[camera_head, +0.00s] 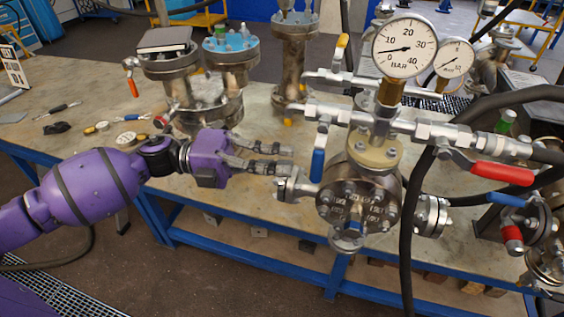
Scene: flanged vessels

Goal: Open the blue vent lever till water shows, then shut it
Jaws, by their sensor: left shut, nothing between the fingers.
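A blue lever (318,158) hangs straight down from the pipework, left of the flanged vessel (357,205). A second blue lever (505,200) lies roughly level at the right. I cannot tell for certain which one is the vent lever. My left gripper (291,159) is shut and empty. Its fingers point right, with the tips a little left of the hanging blue lever and above the vessel's left side flange. They look apart from the lever. No water shows in this view. My right gripper is not in view.
Pressure gauges (405,48) stand above the vessel. A red lever (501,173) sticks out at the right, and a black hose (408,230) hangs in front. Other flanged vessels (230,48) stand behind. Small tools and parts lie on the bench (75,96) at left.

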